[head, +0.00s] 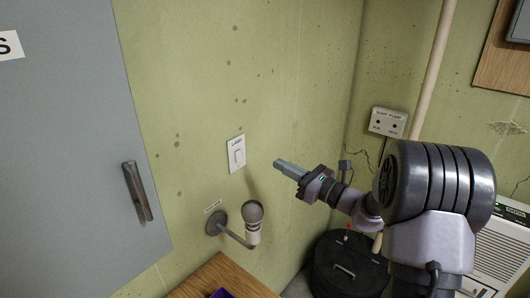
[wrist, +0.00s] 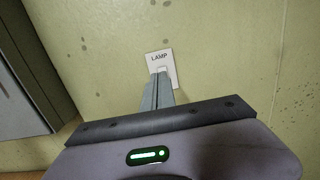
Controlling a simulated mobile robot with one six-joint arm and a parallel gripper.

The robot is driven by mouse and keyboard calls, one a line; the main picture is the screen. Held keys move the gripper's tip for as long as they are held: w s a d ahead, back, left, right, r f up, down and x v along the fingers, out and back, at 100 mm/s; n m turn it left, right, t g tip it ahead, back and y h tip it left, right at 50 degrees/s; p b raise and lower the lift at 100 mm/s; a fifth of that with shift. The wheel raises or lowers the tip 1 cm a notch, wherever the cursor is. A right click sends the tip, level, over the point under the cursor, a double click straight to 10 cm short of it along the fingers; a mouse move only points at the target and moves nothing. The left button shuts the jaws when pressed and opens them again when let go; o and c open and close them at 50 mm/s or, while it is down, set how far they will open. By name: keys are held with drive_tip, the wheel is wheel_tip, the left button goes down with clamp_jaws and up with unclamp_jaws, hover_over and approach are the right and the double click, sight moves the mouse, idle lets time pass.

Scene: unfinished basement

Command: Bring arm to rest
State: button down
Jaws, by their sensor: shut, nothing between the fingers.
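My arm reaches in from the right in the head view. My gripper (head: 278,163) is shut and empty, its fingers pointing left toward the wall. The white lamp switch (head: 237,155) on the green wall is left of the fingertips, with a visible gap in the picture. In the wrist view my gripper (wrist: 160,78) points at the lamp switch plate (wrist: 167,58), and its fingers cover the lower part of the plate. I cannot tell the exact distance between fingertips and plate.
A wall lamp (head: 253,213) with a bulb sticks out below the switch. A grey cabinet (head: 75,130) with a handle fills the left. A wooden surface (head: 225,277) lies at bottom centre. A dark lidded bin (head: 345,268), a sump pump box (head: 388,122) and a pipe (head: 435,60) are near my arm.

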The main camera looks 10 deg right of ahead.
drive_tip(key=s+a+f+n+g+b, duration=0.1)
drive_tip(key=s+a+n+g+b, duration=0.2)
drive_tip(key=s+a+n+g, duration=1.1)
drive_tip(key=s+a+f+n+t+h+b, duration=0.1)
drive_tip(key=s+f+n+h, duration=0.2)
drive_tip(key=s, duration=0.5)
drive_tip(key=s+a+f+n+t+h+b, duration=0.1)
drive_tip(key=s+a+f+n+h+b, duration=0.15)
drive_tip(key=s, duration=0.65)
drive_tip(key=s+d+f+n+t+h, duration=0.2)
drive_tip(key=s+d+n+h, duration=0.1)
drive_tip(key=s+d+n, duration=0.1)
drive_tip(key=shift+s+d+f+n+h, duration=0.2)
drive_tip(key=shift+d+f+n+h, duration=0.2)
drive_tip(key=shift+d, duration=0.8)
